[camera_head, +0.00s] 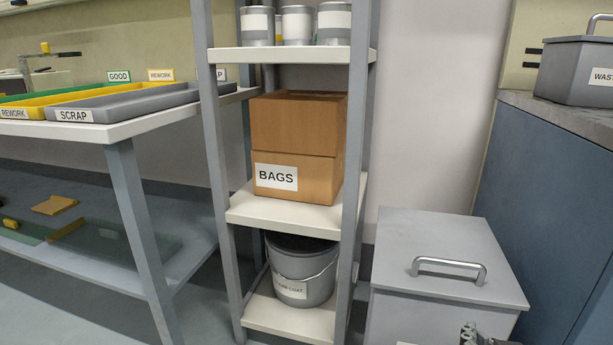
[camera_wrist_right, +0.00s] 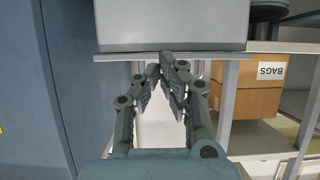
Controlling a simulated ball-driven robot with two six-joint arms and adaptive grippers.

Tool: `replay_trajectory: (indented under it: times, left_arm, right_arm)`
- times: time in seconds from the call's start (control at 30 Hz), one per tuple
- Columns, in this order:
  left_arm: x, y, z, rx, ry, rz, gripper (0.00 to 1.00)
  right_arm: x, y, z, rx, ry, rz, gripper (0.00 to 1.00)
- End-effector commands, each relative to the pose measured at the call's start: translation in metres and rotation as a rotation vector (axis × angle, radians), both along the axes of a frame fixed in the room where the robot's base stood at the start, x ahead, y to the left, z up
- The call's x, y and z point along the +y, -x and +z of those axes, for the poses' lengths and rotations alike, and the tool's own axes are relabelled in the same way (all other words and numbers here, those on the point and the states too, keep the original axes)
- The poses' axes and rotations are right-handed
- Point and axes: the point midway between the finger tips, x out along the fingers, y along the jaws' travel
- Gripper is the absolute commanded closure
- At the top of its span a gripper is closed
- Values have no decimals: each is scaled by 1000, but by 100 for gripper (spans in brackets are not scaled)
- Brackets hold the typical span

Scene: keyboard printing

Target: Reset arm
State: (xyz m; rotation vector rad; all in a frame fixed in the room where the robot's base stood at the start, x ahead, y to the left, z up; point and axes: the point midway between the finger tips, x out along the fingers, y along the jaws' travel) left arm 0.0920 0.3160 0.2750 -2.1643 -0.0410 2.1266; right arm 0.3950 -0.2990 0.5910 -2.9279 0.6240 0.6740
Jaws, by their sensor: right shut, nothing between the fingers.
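My right gripper (camera_wrist_right: 166,68) shows in the right wrist view with its fingertips together and nothing between them. Its tips appear close to the lid edge of a grey box (camera_wrist_right: 170,25); I cannot tell whether they touch. In the head view only a small dark part of the right gripper (camera_head: 474,333) shows at the bottom edge, in front of the grey lidded box (camera_head: 400,300) with a metal handle (camera_head: 448,266). My left gripper is in neither view.
A shelf rack (camera_head: 222,150) holds cans, a BAGS carton (camera_head: 325,175) and a bucket (camera_head: 300,268). A table (camera_head: 130,128) with GOOD, REWORK and SCRAP trays stands left. A blue cabinet (camera_head: 545,190) with a waste bin (camera_head: 570,70) stands right.

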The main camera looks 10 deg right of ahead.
Motion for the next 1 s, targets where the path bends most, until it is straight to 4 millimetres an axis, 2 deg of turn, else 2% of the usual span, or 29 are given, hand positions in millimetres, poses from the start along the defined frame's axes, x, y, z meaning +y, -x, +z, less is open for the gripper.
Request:
replay_trajectory:
  times: [0.07,0.17,0.2,0.27,0.3,0.4,0.5,0.63,0.7,0.73,0.83,1.0]
  left_arm:
    - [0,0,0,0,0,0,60]
    - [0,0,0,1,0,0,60]
    - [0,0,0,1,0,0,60]
    - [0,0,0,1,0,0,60]
    - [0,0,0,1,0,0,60]
    - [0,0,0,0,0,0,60]
    - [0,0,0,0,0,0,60]
    - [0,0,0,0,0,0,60]
    - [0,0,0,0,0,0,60]
    - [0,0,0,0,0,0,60]
    - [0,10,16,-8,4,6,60]
    - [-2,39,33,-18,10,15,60]
  right_arm:
    - [-1,11,-32,65,-16,10,100]
    - [-4,39,-92,210,-42,31,100]
    - [-6,55,-120,286,-50,44,100]
    - [-10,85,-162,409,-59,65,100]
    - [-13,106,-187,489,-65,80,100]
    - [-20,160,-236,671,-81,120,100]
    - [-25,211,-272,827,-100,161,100]
    - [-27,274,-305,1006,-135,228,100]
    - [-20,306,-317,1095,-159,291,100]
    - [-17,308,-318,1111,-151,338,100]
    - [-17,314,-300,1098,-137,356,100]
    - [-15,342,-282,1087,-145,351,100]
